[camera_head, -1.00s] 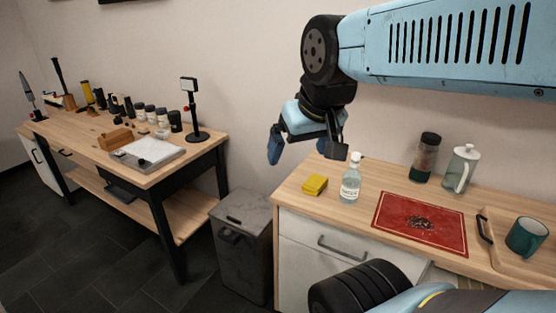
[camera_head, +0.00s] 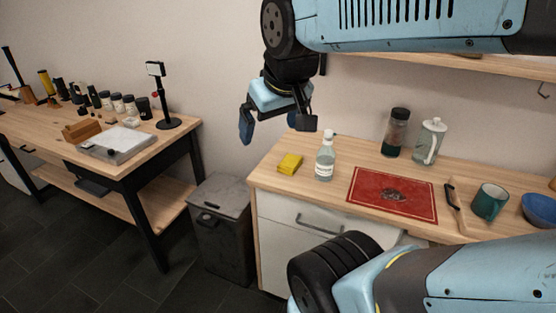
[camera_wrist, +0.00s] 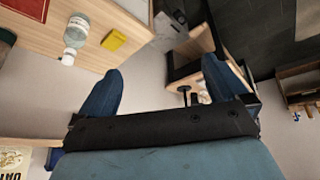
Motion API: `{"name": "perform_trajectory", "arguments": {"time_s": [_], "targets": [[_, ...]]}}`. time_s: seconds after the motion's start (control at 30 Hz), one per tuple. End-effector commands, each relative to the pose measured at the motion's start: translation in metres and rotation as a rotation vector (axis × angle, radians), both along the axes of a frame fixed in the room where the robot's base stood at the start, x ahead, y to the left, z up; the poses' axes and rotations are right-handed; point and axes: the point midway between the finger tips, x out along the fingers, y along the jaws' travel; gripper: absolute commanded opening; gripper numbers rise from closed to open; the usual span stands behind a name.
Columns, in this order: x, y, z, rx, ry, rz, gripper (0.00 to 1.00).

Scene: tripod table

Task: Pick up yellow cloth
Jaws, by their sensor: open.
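The yellow cloth (camera_head: 290,164) is a small folded block lying flat on the wooden counter, near its left end. It also shows in the wrist view (camera_wrist: 114,39), beyond my fingertips. My gripper (camera_head: 272,133) is open and empty. It hangs in the air above the counter's left end, near the cloth in the picture and apart from it. In the wrist view its two blue fingers (camera_wrist: 160,85) are spread wide with nothing between them.
A clear bottle (camera_head: 325,158) stands just right of the cloth. A red mat (camera_head: 400,190), a dark jar (camera_head: 396,133), a pitcher (camera_head: 428,143) and a green mug (camera_head: 489,202) are farther right. A grey bin (camera_head: 222,228) stands left of the counter. A workbench (camera_head: 150,157) is at the left.

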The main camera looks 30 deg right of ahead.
Motion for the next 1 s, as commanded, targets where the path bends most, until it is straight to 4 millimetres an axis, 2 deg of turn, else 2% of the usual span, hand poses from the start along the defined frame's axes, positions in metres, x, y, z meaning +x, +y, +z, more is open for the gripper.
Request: {"name": "perform_trajectory", "arguments": {"time_s": [0.27, 0.57, 0.77, 1.0], "targets": [[0.056, -0.030, -0.017, -0.299, 0.103, 0.334, 1.00], [0.119, -0.070, -0.051, -0.590, 0.266, 0.807, 1.00], [0.158, -0.098, -0.082, -0.731, 0.374, 1.155, 1.00], [0.198, -0.131, -0.129, -0.845, 0.476, 1.589, 1.00]]}}
